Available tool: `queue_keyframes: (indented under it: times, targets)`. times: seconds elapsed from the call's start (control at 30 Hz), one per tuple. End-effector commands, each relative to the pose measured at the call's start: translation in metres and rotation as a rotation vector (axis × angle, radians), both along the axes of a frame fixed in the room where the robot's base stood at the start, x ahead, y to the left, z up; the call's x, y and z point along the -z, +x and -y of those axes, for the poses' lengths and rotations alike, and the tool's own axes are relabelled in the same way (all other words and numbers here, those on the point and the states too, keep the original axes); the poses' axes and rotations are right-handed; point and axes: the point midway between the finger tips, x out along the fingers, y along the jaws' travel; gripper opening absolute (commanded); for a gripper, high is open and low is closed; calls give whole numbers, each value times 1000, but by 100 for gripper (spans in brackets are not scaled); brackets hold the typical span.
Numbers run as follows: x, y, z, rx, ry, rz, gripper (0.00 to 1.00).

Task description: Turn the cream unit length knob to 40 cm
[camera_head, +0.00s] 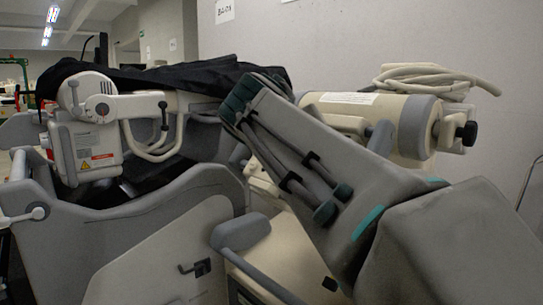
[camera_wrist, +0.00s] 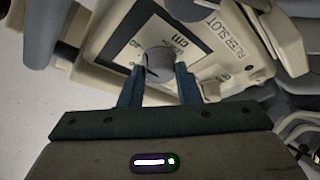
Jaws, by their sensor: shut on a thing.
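In the wrist view, a round grey knob (camera_wrist: 157,58) stands on a dark-bordered white dial panel (camera_wrist: 135,28) of the cream unit (camera_wrist: 101,45). The panel carries "cm" and several numbers, too small to read surely. A dark mark shows on the knob's lower left side. My gripper (camera_wrist: 160,72) is shut on the knob, with one dark teal finger on each side of it.
"FILTER SLOT" lettering (camera_wrist: 216,42) is beside the dial. In the head view, a grey and cream cart (camera_head: 130,225) with a jointed unit (camera_head: 85,150) stands at left. A cream cylinder (camera_head: 375,112) with coiled hose (camera_head: 430,77) is behind my arm, near the wall.

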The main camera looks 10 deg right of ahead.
Motion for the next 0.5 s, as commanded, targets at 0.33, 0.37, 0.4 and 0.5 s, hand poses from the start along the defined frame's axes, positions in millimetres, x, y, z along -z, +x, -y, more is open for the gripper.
queue_keyframes:
  times: [0.33, 0.37, 0.4, 0.5]
  targets:
    - [1, 0, 0, 22, 16, 18, 7]
    - [1, 0, 0, 22, 16, 18, 7]
    - [1, 0, 0, 22, 16, 18, 7]
    - [1, 0, 0, 22, 16, 18, 7]
